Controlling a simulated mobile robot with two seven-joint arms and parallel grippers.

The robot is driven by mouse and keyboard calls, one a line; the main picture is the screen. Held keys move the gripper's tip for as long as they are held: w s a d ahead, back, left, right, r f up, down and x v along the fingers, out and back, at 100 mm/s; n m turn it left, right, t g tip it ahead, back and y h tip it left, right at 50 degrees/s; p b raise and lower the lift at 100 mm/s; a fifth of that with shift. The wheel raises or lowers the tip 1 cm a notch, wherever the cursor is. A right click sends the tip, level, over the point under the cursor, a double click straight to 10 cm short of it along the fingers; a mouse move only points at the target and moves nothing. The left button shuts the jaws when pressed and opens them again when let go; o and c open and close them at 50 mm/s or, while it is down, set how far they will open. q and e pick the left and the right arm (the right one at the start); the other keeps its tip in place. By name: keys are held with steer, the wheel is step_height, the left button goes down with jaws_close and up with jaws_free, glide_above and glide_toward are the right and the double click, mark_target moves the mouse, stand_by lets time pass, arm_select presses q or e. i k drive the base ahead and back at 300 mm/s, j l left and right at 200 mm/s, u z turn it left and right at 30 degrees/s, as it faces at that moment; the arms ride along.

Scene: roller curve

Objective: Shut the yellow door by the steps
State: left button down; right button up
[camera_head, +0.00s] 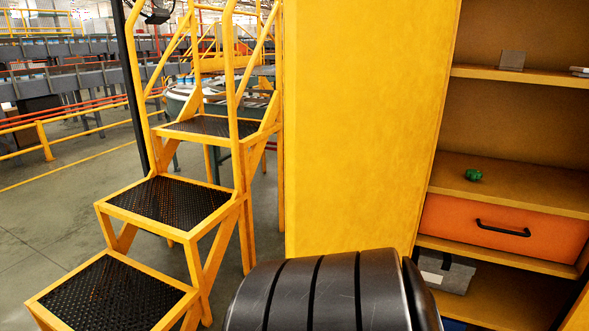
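The yellow door (362,120) is a tall flat panel in the middle of the head view, just right of the yellow steps (168,201). It stands open, with the shelves of the yellow cabinet (508,187) exposed to its right. Its top is out of frame, and a black ribbed part of my own body hides some of its lower edge. No handle shows on the visible face. Neither of my grippers is in view.
The cabinet holds an orange drawer (497,233) with a black handle, a small green object (473,175), a grey block (512,60) and a grey box (446,271). The steps stand close at the door's left. Open floor (55,215) lies farther left, before yellow railings.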

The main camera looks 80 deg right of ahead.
mark_target(363, 80)
steer(key=i+z, duration=0.15)
steer(key=z, duration=0.3)
steer(key=i+z, duration=0.2)
steer(key=z, duration=0.2)
steer(key=i+z, duration=0.15)
steer(key=z, duration=0.3)
steer(key=i+j+z, duration=0.15)
steer(key=z, duration=0.3)
steer(key=i+z, duration=0.1)
steer(key=z, duration=0.35)
steer(key=i+j+z, duration=0.1)
steer(key=z, duration=0.3)
steer(key=i+j+z, duration=0.15)
steer(key=z, duration=0.3)
steer(key=j+z, duration=0.1)
steer(key=z, duration=0.35)
steer(key=i+j+z, duration=0.25)
steer(key=z, duration=0.25)
steer(key=i+j+z, duration=0.15)
steer(key=j+z, duration=0.3)
steer(key=i+j+z, duration=0.1)
steer(key=j+z, duration=0.2)
steer(key=z, duration=0.2)
